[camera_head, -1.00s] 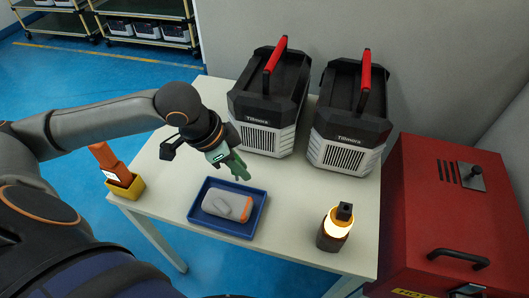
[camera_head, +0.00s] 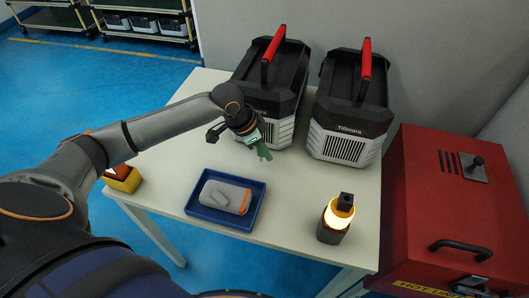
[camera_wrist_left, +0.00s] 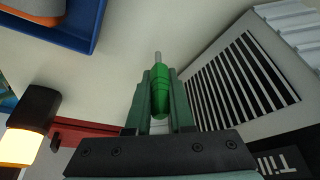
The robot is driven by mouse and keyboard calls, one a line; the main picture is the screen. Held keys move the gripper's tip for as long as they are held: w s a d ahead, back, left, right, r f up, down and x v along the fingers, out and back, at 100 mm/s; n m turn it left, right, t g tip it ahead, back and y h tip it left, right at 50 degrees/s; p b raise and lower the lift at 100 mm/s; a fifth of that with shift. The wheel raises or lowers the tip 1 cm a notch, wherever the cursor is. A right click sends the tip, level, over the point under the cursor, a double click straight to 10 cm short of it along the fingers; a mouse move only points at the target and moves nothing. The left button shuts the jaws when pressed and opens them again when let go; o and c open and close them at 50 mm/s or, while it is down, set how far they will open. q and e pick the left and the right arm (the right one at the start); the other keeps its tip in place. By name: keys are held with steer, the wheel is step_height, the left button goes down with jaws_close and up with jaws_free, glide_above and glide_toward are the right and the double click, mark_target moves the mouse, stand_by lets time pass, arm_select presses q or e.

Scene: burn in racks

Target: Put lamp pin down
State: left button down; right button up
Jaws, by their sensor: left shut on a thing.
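My left gripper (camera_head: 262,152) has green fingers and is above the white table, in front of the left power unit. In the left wrist view it is shut on a green ribbed pin with a thin grey metal tip, which I take as the lamp pin (camera_wrist_left: 159,90). The tip points away from the fingers. The pin is hard to make out in the head view. A glowing lamp (camera_head: 338,216) with a black top stands upright at the table's front right, apart from the gripper. My right gripper is not in view.
A blue tray (camera_head: 194,206) holds a grey and orange device (camera_head: 228,196). A yellow holder (camera_head: 126,181) stands at the left edge. Two black and white units (camera_head: 262,90) (camera_head: 345,120) with red handles stand at the back. A red cabinet (camera_head: 425,210) is at right. Table between tray and lamp is clear.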

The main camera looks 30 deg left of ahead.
arm_select(q)
steer(key=shift+f, duration=0.55)
steer(key=shift+f, duration=0.1)
steer(key=c, duration=0.8)
jaws_free()
steer(key=p+v, duration=0.1)
steer(key=v, duration=1.1)
steer(key=shift+p, duration=0.3)
steer(key=shift+w, duration=0.1)
